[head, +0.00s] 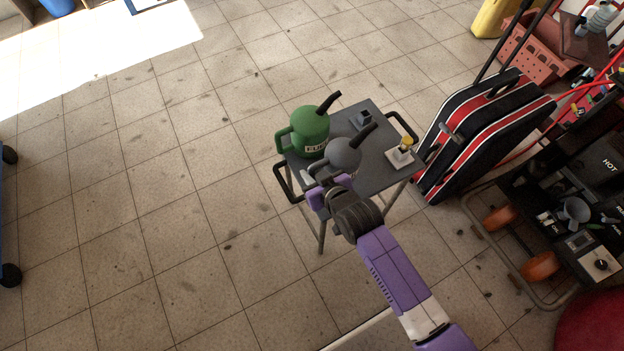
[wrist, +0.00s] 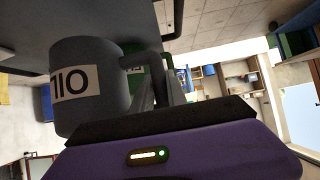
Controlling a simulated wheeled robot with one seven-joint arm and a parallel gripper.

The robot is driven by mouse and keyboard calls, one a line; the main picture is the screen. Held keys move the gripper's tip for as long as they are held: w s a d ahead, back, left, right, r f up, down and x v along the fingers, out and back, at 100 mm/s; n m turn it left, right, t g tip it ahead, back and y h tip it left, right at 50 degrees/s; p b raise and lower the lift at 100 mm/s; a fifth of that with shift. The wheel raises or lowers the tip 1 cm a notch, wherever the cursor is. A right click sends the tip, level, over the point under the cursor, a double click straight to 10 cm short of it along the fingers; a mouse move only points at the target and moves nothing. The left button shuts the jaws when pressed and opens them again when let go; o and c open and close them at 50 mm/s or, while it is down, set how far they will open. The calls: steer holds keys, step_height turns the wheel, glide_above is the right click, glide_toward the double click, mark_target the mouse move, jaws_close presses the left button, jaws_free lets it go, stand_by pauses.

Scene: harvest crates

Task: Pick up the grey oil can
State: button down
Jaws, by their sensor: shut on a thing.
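The grey oil can (head: 345,153) is on or just above the small grey table; I cannot tell whether its base touches the top. Its dark spout points up and right. My gripper (head: 322,182) is at the can's handle, on the near left side, and is shut on it. In the wrist view the can (wrist: 85,95) shows large at left with an upside-down OIL label, and its handle (wrist: 137,60) reaches to my gripper's fingers (wrist: 155,92). The fingertips are partly hidden there.
A green can (head: 309,130) with a dark spout stands close behind on the table (head: 376,178). A dark block (head: 362,119) and a small yellow-topped item (head: 405,148) are also there. A red and black suitcase (head: 482,135) stands to the right.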

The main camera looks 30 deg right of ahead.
step_height(320, 180, up, 14)
steer(key=shift+f+p, duration=0.15)
steer(key=shift+p, duration=0.35)
steer(key=shift+f, duration=0.1)
